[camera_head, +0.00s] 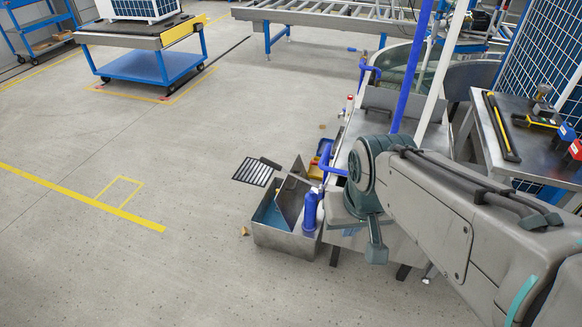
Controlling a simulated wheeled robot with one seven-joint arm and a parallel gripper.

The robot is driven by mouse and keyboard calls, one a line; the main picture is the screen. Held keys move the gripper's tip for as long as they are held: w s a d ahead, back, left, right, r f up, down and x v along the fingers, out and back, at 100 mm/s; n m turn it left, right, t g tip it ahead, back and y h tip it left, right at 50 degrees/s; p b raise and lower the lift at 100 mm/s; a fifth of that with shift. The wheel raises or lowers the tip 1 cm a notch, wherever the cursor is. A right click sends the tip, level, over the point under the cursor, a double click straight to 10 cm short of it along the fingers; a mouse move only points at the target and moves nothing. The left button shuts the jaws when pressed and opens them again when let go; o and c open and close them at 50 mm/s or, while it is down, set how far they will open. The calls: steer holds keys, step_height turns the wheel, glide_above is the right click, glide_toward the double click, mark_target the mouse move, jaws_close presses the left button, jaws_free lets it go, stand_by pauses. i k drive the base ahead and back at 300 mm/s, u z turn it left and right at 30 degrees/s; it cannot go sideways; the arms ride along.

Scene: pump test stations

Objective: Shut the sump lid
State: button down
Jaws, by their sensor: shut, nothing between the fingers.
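The sump (268,238) is an open grey metal box on the floor in the middle of the head view, with blue showing inside. Its grey lid (290,203) stands raised and steeply tilted over the box, so the opening on the left is uncovered. A dark bar (285,170) shows at the lid's top; I cannot tell if it belongs to the lid. My arm comes in from the right. My gripper (376,252) appears to hang below the wrist, right of the sump and apart from the lid. It is shut and empty; its fingertips are hard to make out.
A blue pump (310,211) stands at the sump's right side, with blue pipes near it. A metal bench (530,145) with tools is at the right. A black grate (252,171) lies behind the sump. A blue cart (150,66) stands back left. The floor at left is clear.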

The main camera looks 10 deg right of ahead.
mark_target(289, 200)
steer(key=k, duration=0.65)
steer(key=u, duration=0.4)
steer(key=i, duration=1.65)
steer(key=z, duration=0.65)
